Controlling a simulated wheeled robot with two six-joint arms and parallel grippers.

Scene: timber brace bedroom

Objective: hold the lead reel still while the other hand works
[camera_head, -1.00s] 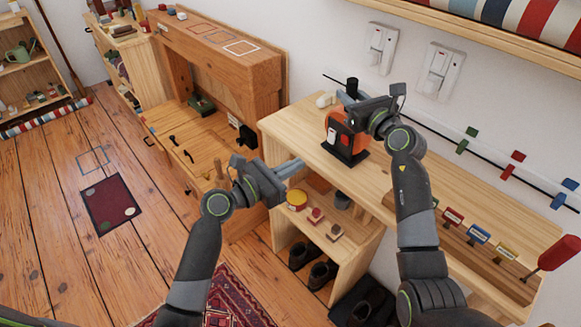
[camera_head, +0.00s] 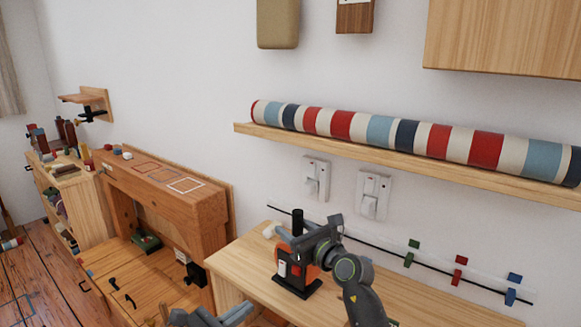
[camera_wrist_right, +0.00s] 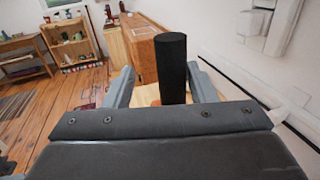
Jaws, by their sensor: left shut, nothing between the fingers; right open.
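The lead reel (camera_head: 283,270) is an orange reel on a black stand with a black upright post, on the wooden bench at the middle right of the head view. My right gripper (camera_head: 287,239) is open at the post, above the orange part. In the right wrist view the black post (camera_wrist_right: 172,70) stands upright between the spread fingers of my right gripper (camera_wrist_right: 160,80), and they look apart from it. My left gripper (camera_head: 238,314) is shut and empty, low in the head view, left of and below the reel, partly cut off by the frame edge.
Green, red and blue clips (camera_head: 460,268) hang on a wall rail behind. A striped roll (camera_head: 400,133) lies on the shelf above. A wooden desk (camera_head: 165,205) stands left.

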